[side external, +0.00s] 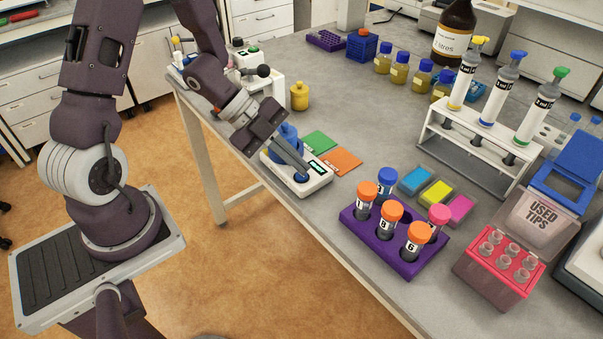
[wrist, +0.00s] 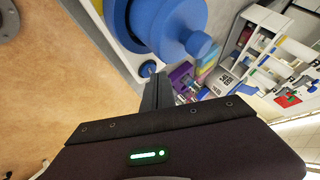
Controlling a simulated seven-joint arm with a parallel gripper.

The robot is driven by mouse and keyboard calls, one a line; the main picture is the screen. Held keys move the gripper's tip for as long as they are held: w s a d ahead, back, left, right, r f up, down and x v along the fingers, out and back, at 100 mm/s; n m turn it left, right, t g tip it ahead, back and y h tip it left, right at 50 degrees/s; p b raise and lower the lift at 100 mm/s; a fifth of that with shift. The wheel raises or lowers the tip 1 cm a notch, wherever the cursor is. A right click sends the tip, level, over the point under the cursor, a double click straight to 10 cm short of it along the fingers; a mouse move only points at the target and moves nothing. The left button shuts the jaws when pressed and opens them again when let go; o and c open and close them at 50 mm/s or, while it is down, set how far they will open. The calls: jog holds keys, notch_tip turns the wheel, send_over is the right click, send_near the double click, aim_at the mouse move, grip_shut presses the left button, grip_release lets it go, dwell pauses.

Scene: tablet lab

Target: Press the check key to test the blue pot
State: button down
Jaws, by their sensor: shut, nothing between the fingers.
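The blue pot (side external: 286,131) stands on a white tester (side external: 318,183) with a small dark display, near the table's left edge. In the wrist view the blue pot (wrist: 170,22) fills the top middle, with its round lid knob towards the right. A round blue check key (side external: 301,178) sits at the tester's front corner; the key also shows in the wrist view (wrist: 148,68). My gripper (side external: 304,171) is shut and empty, slanting down beside the pot with its tips close to the key. In the wrist view its fingers (wrist: 161,80) end just beside the key. I cannot tell whether they touch it.
Green (side external: 319,142) and orange (side external: 341,161) cards lie right of the tester. A yellow pot (side external: 299,98) stands behind. A purple rack (side external: 385,236) of capped tubes is to the front right. The table edge (side external: 270,190) runs close to the tester.

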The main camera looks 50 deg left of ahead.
aim_at(296, 174)
jog(key=shift+f, duration=0.35)
dwell(0.4)
jog(key=shift+r, duration=0.8)
jog(key=shift+r, duration=2.55)
